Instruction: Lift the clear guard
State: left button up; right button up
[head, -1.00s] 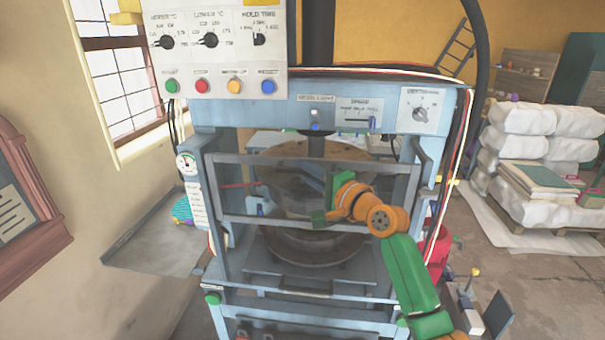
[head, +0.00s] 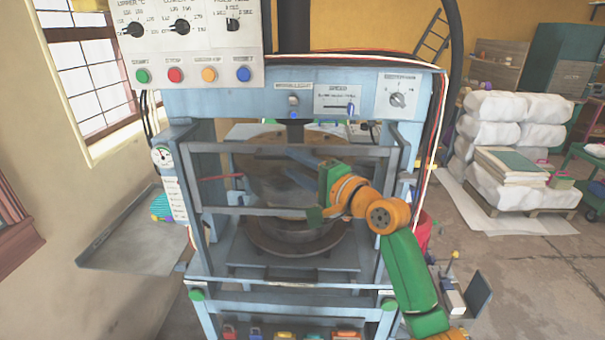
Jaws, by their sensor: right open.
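The clear guard (head: 262,211) is a grey-framed see-through panel across the front of the blue press (head: 207,105). It hangs down in front of the round platens, which show through it. My right gripper (head: 316,198) is open in front of the guard's lower right part, close to its bottom rail. One green finger is above the rail's level and the other is about level with it. I cannot tell whether they touch the rail. The gripper and wrist hide part of the rail. My left gripper is out of view.
A control panel (head: 203,45) with dials and coloured buttons hangs at the upper left. A grey shelf (head: 135,245) juts out left of the press. White wrapped stacks (head: 490,145) stand on a pallet at the right, with open floor in front.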

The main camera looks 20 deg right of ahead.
jog(key=v, duration=0.3)
jog(key=shift+s+b, duration=0.15)
jog(key=shift+b, duration=0.25)
